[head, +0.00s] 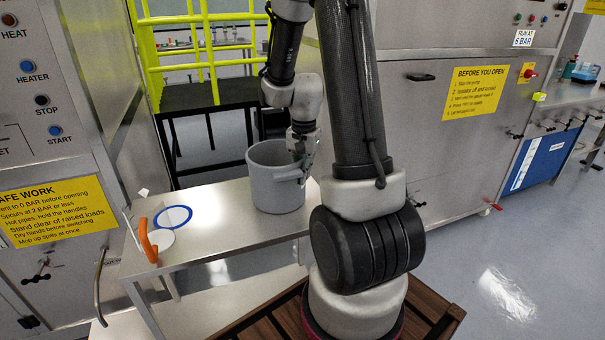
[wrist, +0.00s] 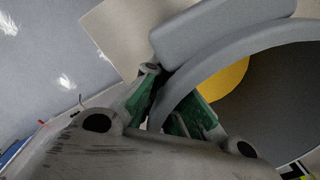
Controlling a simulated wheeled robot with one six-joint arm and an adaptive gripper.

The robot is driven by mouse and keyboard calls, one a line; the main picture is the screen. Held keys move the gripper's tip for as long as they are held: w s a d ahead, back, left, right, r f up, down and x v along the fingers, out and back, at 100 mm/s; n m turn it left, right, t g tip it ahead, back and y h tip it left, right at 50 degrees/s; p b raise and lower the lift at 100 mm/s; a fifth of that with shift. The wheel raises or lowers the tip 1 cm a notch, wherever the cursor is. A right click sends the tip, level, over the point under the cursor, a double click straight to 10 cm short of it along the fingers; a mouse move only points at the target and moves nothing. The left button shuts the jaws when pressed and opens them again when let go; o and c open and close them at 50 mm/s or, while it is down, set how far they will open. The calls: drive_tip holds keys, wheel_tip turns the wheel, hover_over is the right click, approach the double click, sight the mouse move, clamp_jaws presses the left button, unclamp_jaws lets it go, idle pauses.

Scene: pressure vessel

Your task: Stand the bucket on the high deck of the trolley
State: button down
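The grey bucket (head: 274,185) is upright over the right part of the trolley's high deck (head: 225,226); I cannot tell whether its base touches the steel. My gripper (head: 302,141) is at the bucket's right rim, above its stub handle. In the wrist view my gripper's (wrist: 172,112) green-padded fingers straddle the bucket's wall (wrist: 225,62) and look closed on it. A yellow patch (wrist: 222,80) shows inside the bucket. The gripper hides part of the rim in the head view.
A white disc with a blue ring (head: 173,217) and an orange handle (head: 148,240) are at the deck's left end. A lower deck (head: 190,310) is beneath. Steel cabinets stand left and right (head: 430,110). Yellow railings (head: 200,60) rise behind. Floor at right is clear.

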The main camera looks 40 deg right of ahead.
drive_tip(key=shift+f, duration=0.1)
drive_tip(key=c, duration=1.6)
unclamp_jaws()
drive_tip(key=shift+c, duration=0.2)
wheel_tip(320, 180, up, 12)
drive_tip(key=s+a+r+n+t, duration=0.2)
drive_tip(key=s+a+r+n, duration=0.2)
drive_tip(key=s, duration=0.4)
drive_tip(key=s+a+r+n+t, duration=0.2)
drive_tip(key=s+a+r+n, duration=0.2)
drive_tip(key=s+a+n, duration=0.2)
drive_tip(key=shift+s+r+n, duration=0.4)
drive_tip(key=shift+s+n, duration=0.7)
drive_tip(key=shift+s, duration=0.1)
drive_tip(key=shift+a, duration=0.1)
